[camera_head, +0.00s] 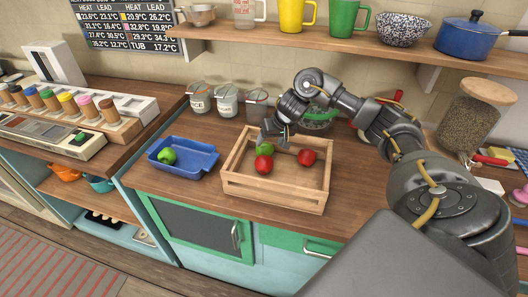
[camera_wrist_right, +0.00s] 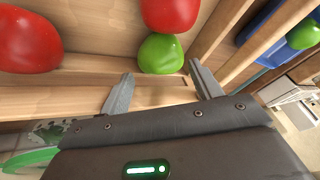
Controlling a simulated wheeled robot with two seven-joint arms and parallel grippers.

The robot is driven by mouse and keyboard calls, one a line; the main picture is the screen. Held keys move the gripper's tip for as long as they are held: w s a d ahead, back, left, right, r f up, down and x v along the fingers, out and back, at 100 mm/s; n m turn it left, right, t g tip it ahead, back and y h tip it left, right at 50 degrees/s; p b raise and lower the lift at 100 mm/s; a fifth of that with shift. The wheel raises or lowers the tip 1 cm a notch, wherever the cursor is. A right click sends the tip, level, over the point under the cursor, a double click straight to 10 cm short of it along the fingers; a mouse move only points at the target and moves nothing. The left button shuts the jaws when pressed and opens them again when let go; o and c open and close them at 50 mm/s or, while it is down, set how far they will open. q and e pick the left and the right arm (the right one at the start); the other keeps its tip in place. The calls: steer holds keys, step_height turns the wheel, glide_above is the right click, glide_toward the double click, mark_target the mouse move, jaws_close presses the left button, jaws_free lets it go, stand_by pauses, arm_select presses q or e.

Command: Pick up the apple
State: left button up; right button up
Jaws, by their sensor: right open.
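A wooden crate (camera_head: 275,193) on the counter holds a green apple (camera_head: 266,149) and two red ones, a front red apple (camera_head: 264,166) and a right red apple (camera_head: 307,157). My right gripper (camera_head: 273,142) is at the crate's back side, open and empty. In the right wrist view its two fingers (camera_wrist_right: 160,76) are spread, with the crate's green apple (camera_wrist_right: 160,54) just beyond the tips and a red apple (camera_wrist_right: 170,12) behind it. Another red apple (camera_wrist_right: 27,42) is off to the left there. My left gripper is not in view.
A blue tray (camera_head: 204,160) with another green apple (camera_head: 167,156) stands left of the crate. Several jars (camera_head: 227,98) line the wall behind. A glass jar with a wooden lid (camera_head: 472,115) stands at the right. A shelf (camera_head: 350,43) with mugs runs above.

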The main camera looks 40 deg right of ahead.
mark_target(267, 146)
steer(key=shift+a+f, duration=0.1)
steer(key=p+x, duration=0.1)
steer(key=x, duration=0.4)
steer(key=shift+s, duration=0.25)
steer(key=shift+c, duration=0.6)
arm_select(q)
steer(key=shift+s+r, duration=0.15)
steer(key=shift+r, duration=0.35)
arm_select(e)
steer(key=c, duration=0.6)
